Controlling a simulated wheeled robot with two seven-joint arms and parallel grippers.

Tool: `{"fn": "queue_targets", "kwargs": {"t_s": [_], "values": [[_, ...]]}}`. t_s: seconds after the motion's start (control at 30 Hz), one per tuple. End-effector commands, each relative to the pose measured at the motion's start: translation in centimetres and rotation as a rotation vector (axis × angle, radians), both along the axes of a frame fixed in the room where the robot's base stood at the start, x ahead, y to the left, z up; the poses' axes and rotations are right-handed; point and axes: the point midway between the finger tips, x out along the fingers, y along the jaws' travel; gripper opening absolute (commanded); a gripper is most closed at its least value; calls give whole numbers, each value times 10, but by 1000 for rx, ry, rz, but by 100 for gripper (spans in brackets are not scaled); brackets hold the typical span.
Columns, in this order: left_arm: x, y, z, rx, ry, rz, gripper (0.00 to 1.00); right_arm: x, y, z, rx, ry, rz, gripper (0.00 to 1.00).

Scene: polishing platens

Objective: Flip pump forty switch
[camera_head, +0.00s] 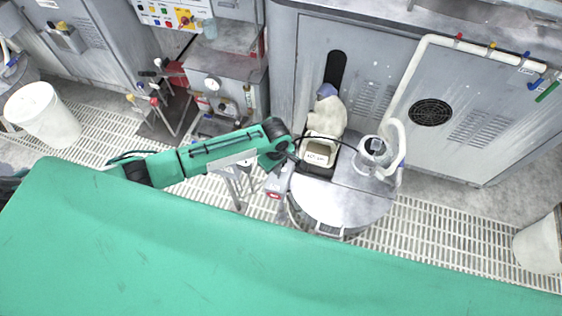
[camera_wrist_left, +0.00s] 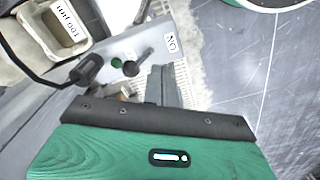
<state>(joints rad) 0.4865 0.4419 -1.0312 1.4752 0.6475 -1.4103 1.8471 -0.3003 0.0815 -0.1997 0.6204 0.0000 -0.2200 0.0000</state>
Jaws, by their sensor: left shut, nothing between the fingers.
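In the left wrist view a grey switch panel carries a dark toggle lever (camera_wrist_left: 139,62), a round green spot (camera_wrist_left: 117,62) and a white ON label (camera_wrist_left: 171,45). No pump number is readable on the panel. My left gripper (camera_wrist_left: 166,72) is shut and empty, its tips close beside the lever and below the label. I cannot tell whether they touch it. In the head view my left arm comes in from the left, its gripper (camera_head: 277,182) pointing down at the left side of the round platen (camera_head: 345,205). My right gripper is out of view.
A cream container (camera_wrist_left: 46,38) with a µm label and a black plug (camera_wrist_left: 88,68) with a cable are beside the switch. White buckets (camera_head: 42,115) stand on the grated floor.

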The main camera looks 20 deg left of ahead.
Motion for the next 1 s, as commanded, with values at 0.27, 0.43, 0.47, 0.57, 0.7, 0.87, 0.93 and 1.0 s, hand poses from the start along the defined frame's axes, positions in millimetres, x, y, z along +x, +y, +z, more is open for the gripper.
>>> {"fn": "queue_targets", "kwargs": {"t_s": [0.27, 0.43, 0.47, 0.57, 0.7, 0.87, 0.93, 1.0], "values": [[0, 0, -1, 0, 0, 0, 0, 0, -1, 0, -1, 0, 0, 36], [0, 0, -3, 0, 0, 0, 0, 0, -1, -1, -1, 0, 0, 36], [0, 0, -3, 0, 0, 0, 0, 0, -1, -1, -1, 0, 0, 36], [0, 0, -5, 0, 0, 0, 0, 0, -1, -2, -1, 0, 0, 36], [0, 0, -7, 0, 0, 0, 0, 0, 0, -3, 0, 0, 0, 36], [0, 0, -10, 0, 0, 0, 0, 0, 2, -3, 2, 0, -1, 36], [0, 0, -11, 0, 0, 1, 0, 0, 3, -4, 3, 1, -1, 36], [0, 0, -12, 0, 0, 1, 0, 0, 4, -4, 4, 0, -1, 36]]}}
